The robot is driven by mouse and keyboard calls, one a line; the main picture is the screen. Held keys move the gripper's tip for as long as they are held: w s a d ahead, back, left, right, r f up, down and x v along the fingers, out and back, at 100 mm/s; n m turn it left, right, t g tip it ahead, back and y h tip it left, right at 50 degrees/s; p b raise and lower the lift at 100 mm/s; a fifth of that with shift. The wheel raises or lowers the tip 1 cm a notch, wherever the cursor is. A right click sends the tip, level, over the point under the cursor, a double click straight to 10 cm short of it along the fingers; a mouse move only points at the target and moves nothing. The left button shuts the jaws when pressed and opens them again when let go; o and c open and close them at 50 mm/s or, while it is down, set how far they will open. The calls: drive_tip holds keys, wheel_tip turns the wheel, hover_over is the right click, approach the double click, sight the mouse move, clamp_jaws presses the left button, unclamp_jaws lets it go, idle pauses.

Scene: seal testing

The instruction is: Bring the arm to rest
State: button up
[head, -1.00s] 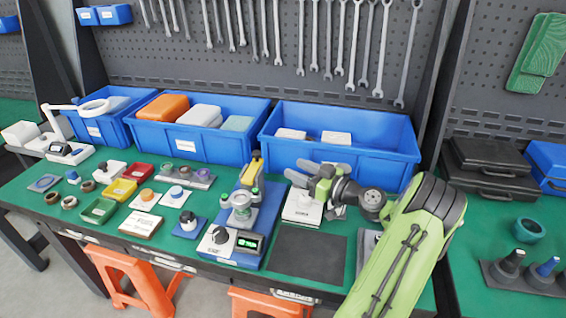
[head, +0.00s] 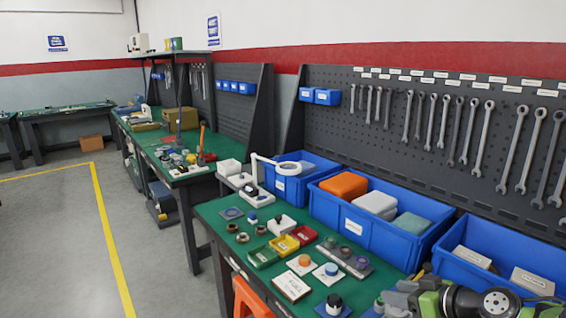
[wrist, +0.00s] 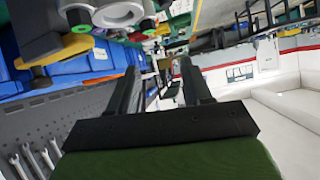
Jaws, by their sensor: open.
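My gripper (wrist: 160,85) shows in the wrist view with its two dark fingers apart and nothing between them. In the head view my gripper (head: 400,292) is at the lower right, in front of the blue bins and above the green bench (head: 213,210). Its green and grey wrist is cut off by the bottom edge. Most of my arm is out of view.
Blue bins (head: 345,222) stand along the back of the bench below a pegboard (head: 430,150) of wrenches. Coloured trays (head: 284,245) and small parts lie in front. A white lamp (head: 262,170) stands at the left end. Open floor (head: 60,235) lies left.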

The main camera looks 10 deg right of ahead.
drive_tip(key=s+a+r+g+h+p, duration=0.2)
drive_tip(key=s+a+r, duration=0.2)
drive_tip(key=a, duration=0.4)
drive_tip(key=s+a+r+g+h+p, duration=0.1)
drive_tip(key=s+a+r+g+p, duration=0.15)
drive_tip(key=s+a+r, duration=0.35)
drive_tip(key=s+a+r+m+h+p, duration=0.1)
drive_tip(key=s+a+m, duration=0.1)
drive_tip(key=s, duration=0.5)
drive_tip(key=s+a+r+m+h+p, duration=0.1)
drive_tip(key=s+m, duration=0.1)
drive_tip(key=s, duration=0.4)
drive_tip(key=shift+s+a, duration=0.35)
drive_tip(key=shift+r+g, duration=0.15)
drive_tip(key=shift+g, duration=0.1)
